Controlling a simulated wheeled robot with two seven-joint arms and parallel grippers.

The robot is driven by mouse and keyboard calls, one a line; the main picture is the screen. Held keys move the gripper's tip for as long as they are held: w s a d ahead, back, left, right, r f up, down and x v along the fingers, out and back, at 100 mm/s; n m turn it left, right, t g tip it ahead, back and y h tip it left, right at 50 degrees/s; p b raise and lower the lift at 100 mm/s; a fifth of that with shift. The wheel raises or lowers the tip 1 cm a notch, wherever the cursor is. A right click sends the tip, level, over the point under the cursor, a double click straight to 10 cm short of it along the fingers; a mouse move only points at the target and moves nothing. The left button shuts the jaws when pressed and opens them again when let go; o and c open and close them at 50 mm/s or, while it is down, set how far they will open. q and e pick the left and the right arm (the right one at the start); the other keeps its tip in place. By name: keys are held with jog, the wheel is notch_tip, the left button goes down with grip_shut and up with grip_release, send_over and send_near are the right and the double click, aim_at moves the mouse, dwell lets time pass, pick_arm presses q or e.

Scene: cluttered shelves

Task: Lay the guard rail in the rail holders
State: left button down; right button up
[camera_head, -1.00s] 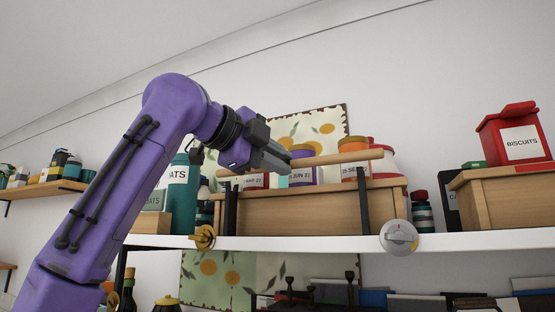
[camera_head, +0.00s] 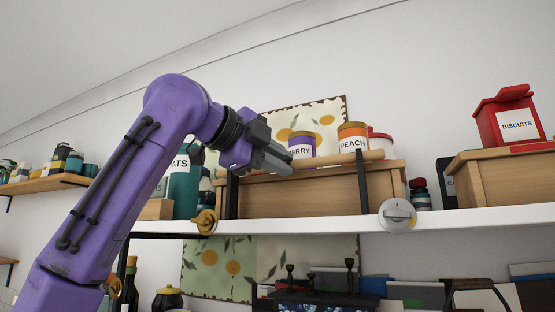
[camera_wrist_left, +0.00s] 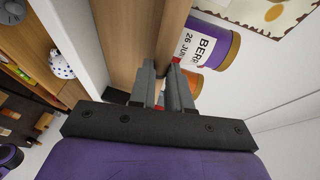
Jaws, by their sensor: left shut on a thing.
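The guard rail (camera_head: 340,158) is a thin wooden rod. My left gripper (camera_head: 286,160) is shut on it near its middle. In the head view the rail slants slightly up to the right, in front of the crate. Two black upright rail holders stand at the shelf front: the left one (camera_head: 232,198) and the right one (camera_head: 364,190). The right holder's top overlaps the rail near its right end. I cannot tell whether they touch. The rail's left part is largely hidden by my gripper. The gripper's fingers (camera_wrist_left: 162,85) also show in the wrist view.
A wooden crate (camera_head: 300,198) stands on the white shelf (camera_head: 300,227) behind the holders. A purple berry jar (camera_head: 302,139) and an orange peach jar (camera_head: 352,130) show above it. A red biscuit tin (camera_head: 510,118) stands at the right. Round fittings (camera_head: 397,215) sit on the shelf edge.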

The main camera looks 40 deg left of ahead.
pick_arm(q)
jog(key=c, duration=1)
grip_release()
jog(key=v, duration=1)
jog(key=shift+s+b, duration=0.3)
